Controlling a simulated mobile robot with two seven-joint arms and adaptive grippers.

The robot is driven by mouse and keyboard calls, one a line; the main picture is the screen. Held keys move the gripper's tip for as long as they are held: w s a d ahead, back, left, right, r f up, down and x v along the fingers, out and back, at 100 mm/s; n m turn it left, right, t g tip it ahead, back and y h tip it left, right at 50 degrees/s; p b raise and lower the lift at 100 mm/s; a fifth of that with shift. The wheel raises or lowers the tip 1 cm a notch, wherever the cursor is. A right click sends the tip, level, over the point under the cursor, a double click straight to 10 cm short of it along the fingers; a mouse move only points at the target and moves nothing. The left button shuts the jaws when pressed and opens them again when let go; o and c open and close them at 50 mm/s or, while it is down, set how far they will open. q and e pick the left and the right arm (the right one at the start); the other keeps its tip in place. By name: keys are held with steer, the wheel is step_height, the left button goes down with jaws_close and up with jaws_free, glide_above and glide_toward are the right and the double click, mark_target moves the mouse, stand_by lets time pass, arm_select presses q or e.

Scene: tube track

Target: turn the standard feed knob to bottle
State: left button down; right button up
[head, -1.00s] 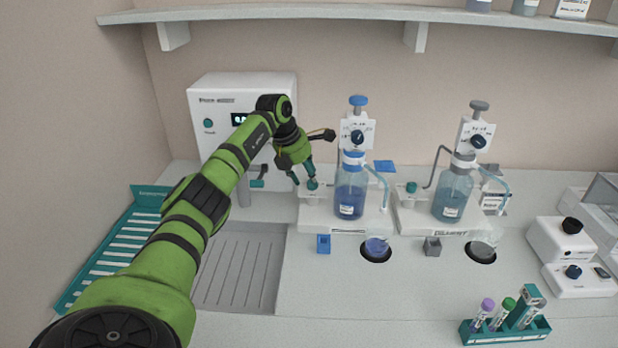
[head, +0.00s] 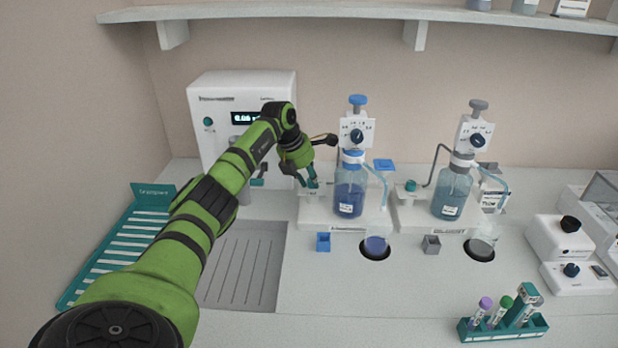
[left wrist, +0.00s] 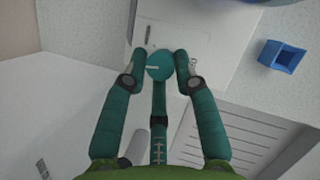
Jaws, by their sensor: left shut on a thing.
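The feed knob (left wrist: 159,66) is a round teal knob with a white pointer line, on the white base (head: 345,217) under the blue-capped bottle (head: 349,192) at centre. In the left wrist view its pointer lies roughly across the picture, toward the left. My left gripper (head: 311,184) reaches down onto it and is shut on it, with a finger on each side (left wrist: 160,57). In the head view the fingers mostly hide the knob. My right gripper is not in view.
A second station with a grey-capped bottle (head: 452,192) and its own teal knob (head: 410,186) stands to the right. A white machine (head: 215,150) is behind my left arm. A teal rack (head: 125,240) lies left, a tube rack (head: 505,328) front right. The front middle counter is clear.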

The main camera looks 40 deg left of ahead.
arm_select(q)
steer(key=shift+s+d+f, duration=0.1)
steer(key=shift+s+f, duration=0.15)
steer(key=n+p, duration=0.1)
steer(key=n+y+p, duration=0.1)
steer(key=n, duration=0.1)
steer(key=shift+d+n, duration=0.2)
steer(key=shift+n, duration=0.1)
steer(key=shift+d+f+n+g+y+p, duration=0.15)
steer(key=shift+n+y, duration=0.25)
steer(key=shift+n, duration=0.5)
steer(key=shift+d+n+g+y+p, duration=0.15)
steer(key=shift+n+y, duration=0.25)
steer(key=shift+n, duration=0.5)
steer(key=c, duration=1)
jaws_free()
steer(key=shift+w, duration=0.1)
steer(key=shift+r, duration=0.2)
